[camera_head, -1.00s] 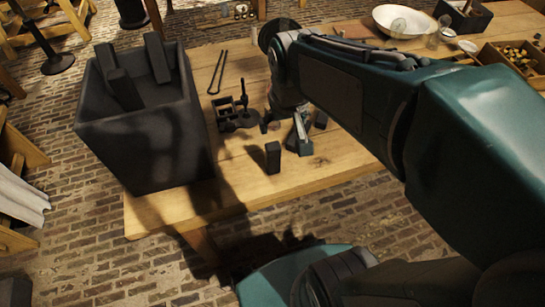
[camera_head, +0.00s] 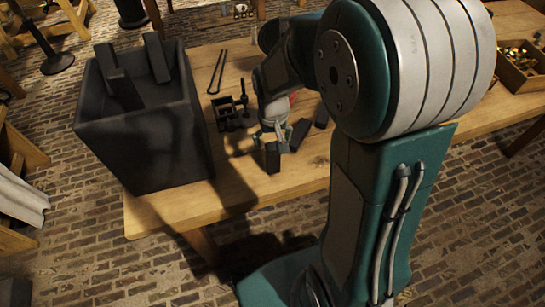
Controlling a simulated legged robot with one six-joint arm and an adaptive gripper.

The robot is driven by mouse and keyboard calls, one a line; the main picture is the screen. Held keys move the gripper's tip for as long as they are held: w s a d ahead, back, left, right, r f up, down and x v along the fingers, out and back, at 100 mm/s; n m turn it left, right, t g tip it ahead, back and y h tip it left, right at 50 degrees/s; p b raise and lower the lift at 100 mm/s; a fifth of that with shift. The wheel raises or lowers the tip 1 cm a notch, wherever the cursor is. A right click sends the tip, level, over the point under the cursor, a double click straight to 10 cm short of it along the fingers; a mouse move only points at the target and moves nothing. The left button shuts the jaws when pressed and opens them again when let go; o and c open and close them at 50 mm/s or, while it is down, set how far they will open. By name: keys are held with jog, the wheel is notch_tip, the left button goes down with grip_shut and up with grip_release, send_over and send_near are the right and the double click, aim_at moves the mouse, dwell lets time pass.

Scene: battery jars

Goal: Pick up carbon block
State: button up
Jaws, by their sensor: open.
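A small black carbon block (camera_head: 272,157) stands upright on the wooden table near its front edge. My gripper (camera_head: 272,136) is open, with its fingers at the top of this block; I cannot tell whether they touch it. Another dark block (camera_head: 300,134) stands or leans just to the right of the gripper, and a further dark block (camera_head: 321,117) lies beyond it, close to my arm. Several longer dark blocks (camera_head: 157,57) stick out of the big dark square bin (camera_head: 150,140) at the left end of the table.
The wooden table (camera_head: 240,180) has bare room along its front edge. Black tongs (camera_head: 218,72) and a small dark clamp-like fixture (camera_head: 228,110) lie behind the gripper. A wooden box of small brass pieces (camera_head: 520,65) is at far right. My arm hides the table's middle.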

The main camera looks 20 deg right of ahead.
aim_at(273, 158)
notch_tip(273, 158, down, 5)
jog(key=shift+f, duration=0.1)
grip_shut()
